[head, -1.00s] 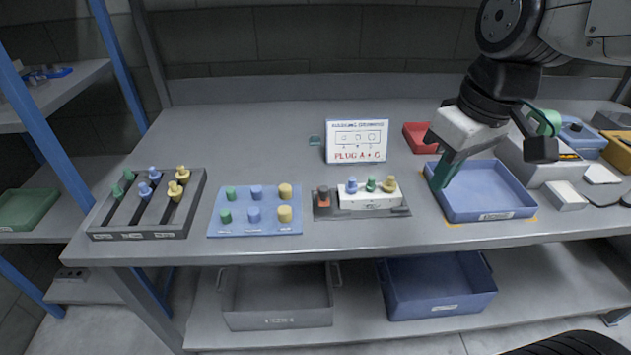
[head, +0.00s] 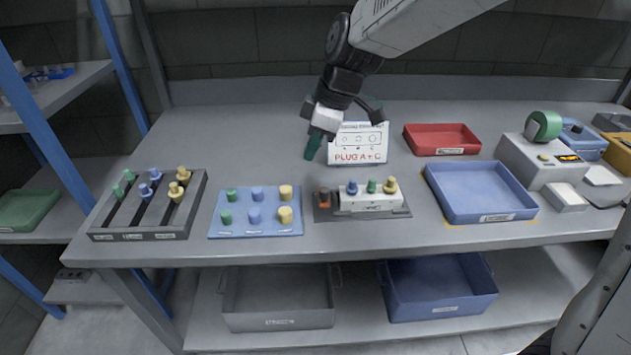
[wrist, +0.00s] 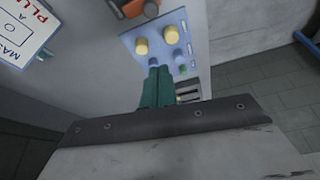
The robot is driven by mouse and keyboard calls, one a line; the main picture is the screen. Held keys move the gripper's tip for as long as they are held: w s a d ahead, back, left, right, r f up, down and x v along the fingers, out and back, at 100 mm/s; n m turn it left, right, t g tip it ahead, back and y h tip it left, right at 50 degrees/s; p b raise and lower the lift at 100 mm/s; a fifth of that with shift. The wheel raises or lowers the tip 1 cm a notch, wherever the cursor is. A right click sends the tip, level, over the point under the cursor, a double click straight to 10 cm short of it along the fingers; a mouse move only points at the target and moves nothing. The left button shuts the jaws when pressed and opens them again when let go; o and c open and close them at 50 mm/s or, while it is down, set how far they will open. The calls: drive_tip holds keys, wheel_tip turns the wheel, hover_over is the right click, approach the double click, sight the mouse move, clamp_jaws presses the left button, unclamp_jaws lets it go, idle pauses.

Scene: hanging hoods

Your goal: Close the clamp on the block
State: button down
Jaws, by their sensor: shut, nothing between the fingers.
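The white block (head: 370,205) sits in a dark grey fixture (head: 404,212) near the front of the bench, with blue, green and yellow plugs standing in its top. The orange clamp (head: 324,198) is at the fixture's left end, beside the block. I cannot tell how far it is from closed. Part of the orange piece also shows at the top of the wrist view (wrist: 140,8). My gripper (head: 310,157) has green fingers, which are together and empty.
A sign reading "PLUG A + C" (head: 358,151) stands behind the fixture. A blue peg board (head: 233,231) and a slotted plug rack (head: 110,236) are to the left. A blue tray (head: 485,205), red tray (head: 440,151) and grey machine (head: 520,160) are to the right.

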sight(324, 192)
drive_tip(key=x, duration=0.9)
drive_tip(key=shift+f, duration=0.4)
drive_tip(key=shift+s+d+f, duration=0.1)
drive_tip(key=shift+s+d, duration=0.1)
drive_tip(key=shift+d, duration=0.75)
drive_tip(key=shift+s+d+f, duration=0.1)
drive_tip(key=shift+s+d, duration=0.1)
drive_tip(key=shift+d, duration=0.8)
drive_tip(key=shift+a, duration=0.15)
